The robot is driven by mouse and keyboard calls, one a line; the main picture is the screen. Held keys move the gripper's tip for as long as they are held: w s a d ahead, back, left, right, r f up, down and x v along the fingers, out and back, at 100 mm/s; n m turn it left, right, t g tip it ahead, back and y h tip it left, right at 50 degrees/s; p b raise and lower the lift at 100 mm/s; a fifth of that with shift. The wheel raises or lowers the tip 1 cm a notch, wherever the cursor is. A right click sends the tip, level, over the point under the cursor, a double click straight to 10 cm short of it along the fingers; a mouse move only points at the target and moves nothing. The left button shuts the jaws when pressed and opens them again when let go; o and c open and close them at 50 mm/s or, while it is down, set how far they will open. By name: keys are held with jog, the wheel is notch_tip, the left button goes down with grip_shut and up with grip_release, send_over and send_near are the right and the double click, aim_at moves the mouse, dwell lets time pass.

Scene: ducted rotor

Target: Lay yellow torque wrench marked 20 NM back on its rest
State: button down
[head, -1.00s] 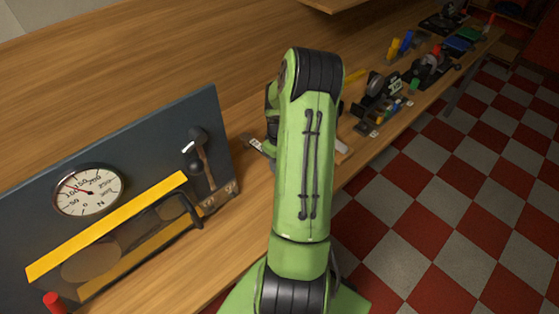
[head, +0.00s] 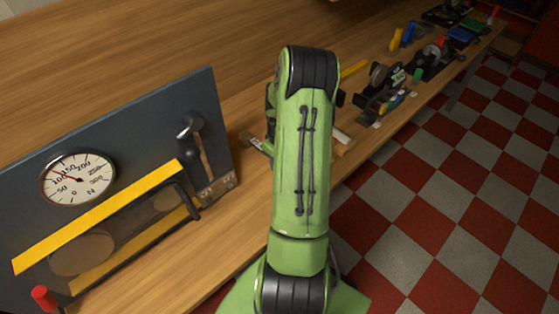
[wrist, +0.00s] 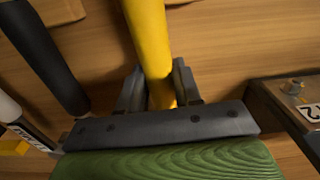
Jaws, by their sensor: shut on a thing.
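The yellow torque wrench (wrist: 150,45) runs up the middle of the wrist view as a thick yellow shaft. My gripper (wrist: 158,88) is shut around it, with one grey finger on each side. No 20 NM marking can be read on the visible part. In the head view my green arm hides the gripper; a yellow bar, likely the wrench (head: 354,69), shows just right of the arm. Which rest belongs to the wrench cannot be told, and I cannot tell whether the wrench touches the bench.
In the wrist view a black-handled tool (wrist: 42,58) lies left of the wrench and a dark labelled block (wrist: 295,105) stands at right. In the head view a grey gauge panel (head: 150,115) stands at left on the wooden bench (head: 150,55); several tools line the right.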

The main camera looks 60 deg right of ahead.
jog(key=shift+r, duration=0.1)
jog(key=c, duration=0.7)
grip_release()
notch_tip(320, 180, up, 16)
jog(key=p, duration=0.2)
jog(key=shift+d+f, duration=0.1)
jog(key=shift+f, duration=0.1)
